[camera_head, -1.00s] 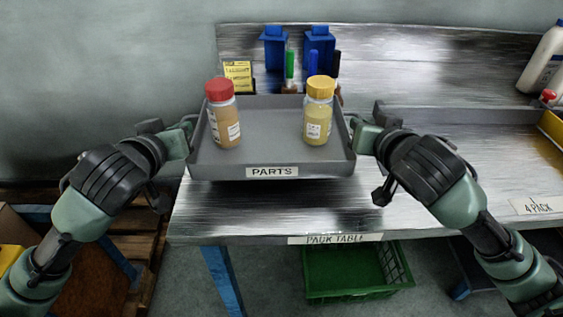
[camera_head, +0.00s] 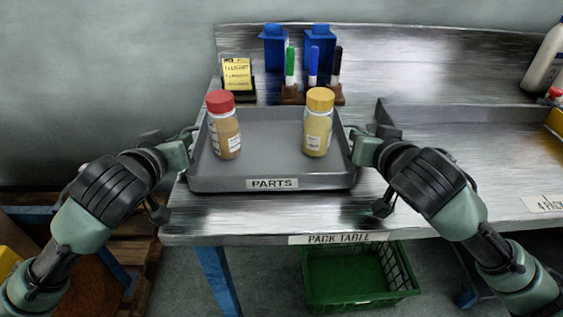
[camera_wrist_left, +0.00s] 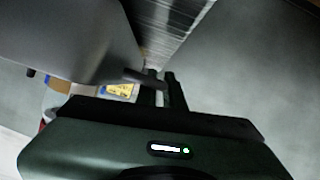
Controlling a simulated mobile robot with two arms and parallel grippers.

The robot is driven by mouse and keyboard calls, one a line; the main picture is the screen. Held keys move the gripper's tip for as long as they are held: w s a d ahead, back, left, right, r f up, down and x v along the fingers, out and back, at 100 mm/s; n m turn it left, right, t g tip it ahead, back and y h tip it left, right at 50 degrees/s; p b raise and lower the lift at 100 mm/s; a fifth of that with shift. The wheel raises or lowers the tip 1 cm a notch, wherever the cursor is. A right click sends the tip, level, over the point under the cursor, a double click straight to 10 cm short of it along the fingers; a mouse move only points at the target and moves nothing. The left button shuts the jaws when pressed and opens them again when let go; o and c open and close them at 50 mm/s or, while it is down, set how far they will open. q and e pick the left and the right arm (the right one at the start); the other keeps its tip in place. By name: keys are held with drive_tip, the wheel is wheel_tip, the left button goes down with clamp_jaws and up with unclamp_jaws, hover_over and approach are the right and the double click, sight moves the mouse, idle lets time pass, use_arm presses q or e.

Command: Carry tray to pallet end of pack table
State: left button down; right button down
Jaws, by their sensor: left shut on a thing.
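The grey tray (camera_head: 270,184) labelled PARTS is level over the left end of the pack table (camera_head: 420,218), low at its top; contact with the table is hard to tell. A red-capped bottle (camera_head: 225,127) and a yellow-capped bottle (camera_head: 318,125) stand upright in it. My left gripper (camera_head: 191,137) is shut on the tray's left side; its fingers (camera_wrist_left: 160,92) show beside the grey tray wall (camera_wrist_left: 75,40) in the left wrist view. My right gripper (camera_head: 354,137) is at the tray's right side, its fingertips mostly hidden by the wall.
Marker pens in a holder (camera_head: 312,90), a yellow note stand (camera_head: 237,77) and blue containers (camera_head: 319,46) stand behind the tray. Another grey tray (camera_head: 460,117) is on the right. A green crate (camera_head: 360,280) sits below; a wooden pallet (camera_head: 135,245) lies at left.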

use_arm(q)
drive_tip(key=shift+f, duration=0.45)
use_arm(e)
drive_tip(key=shift+f, duration=0.45)
use_arm(q)
drive_tip(key=c, duration=1.5)
unclamp_jaws()
drive_tip(key=shift+r, duration=0.15)
use_arm(e)
drive_tip(key=c, duration=1.5)
unclamp_jaws()
drive_tip(key=shift+r, duration=0.2)
use_arm(q)
drive_tip(key=shift+r, duration=0.15)
wheel_tip(320, 180, up, 10)
drive_tip(key=shift+f, duration=0.25)
drive_tip(key=shift+r, duration=0.15)
use_arm(e)
drive_tip(key=shift+r, duration=0.35)
wheel_tip(320, 180, up, 9)
drive_tip(key=shift+r, duration=0.15)
